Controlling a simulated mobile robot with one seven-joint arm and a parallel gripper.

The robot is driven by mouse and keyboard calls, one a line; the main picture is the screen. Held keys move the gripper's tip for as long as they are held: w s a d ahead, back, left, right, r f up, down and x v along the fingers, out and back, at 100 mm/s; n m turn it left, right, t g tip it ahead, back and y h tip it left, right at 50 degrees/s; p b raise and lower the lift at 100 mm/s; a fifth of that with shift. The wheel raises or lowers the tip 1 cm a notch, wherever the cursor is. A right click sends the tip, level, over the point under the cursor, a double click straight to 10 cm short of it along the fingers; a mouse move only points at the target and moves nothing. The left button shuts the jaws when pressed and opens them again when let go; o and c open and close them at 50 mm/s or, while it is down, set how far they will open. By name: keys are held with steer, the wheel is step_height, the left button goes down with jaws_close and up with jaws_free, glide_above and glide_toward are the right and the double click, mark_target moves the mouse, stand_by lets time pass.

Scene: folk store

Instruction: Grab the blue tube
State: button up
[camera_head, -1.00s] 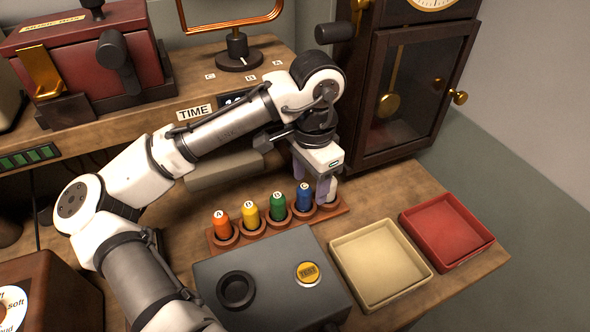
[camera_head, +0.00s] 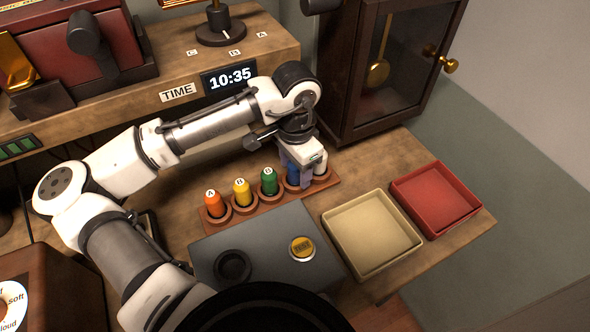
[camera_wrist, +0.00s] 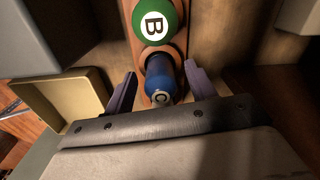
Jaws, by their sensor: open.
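The blue tube (camera_head: 292,177) stands in the wooden rack (camera_head: 240,218), partly hidden by my gripper in the head view. In the wrist view, the blue tube (camera_wrist: 160,76) shows its round lettered top and sits between my two fingers. My gripper (camera_wrist: 160,69) is open, with one purple finger on each side of the tube and a gap visible on both sides. In the head view, my gripper (camera_head: 299,174) points down over the right part of the rack.
Orange (camera_head: 211,203), yellow (camera_head: 241,191) and green (camera_head: 268,182) tubes stand left of the blue one; a pale tube (camera_head: 320,170) stands to its right. A grey box with a yellow button (camera_head: 302,248) is in front. Cream (camera_head: 365,271) and red (camera_head: 447,232) trays lie to the right.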

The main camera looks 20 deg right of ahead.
steer(key=c, duration=0.9)
steer(key=shift+o, duration=0.2)
steer(key=shift+r, duration=0.15)
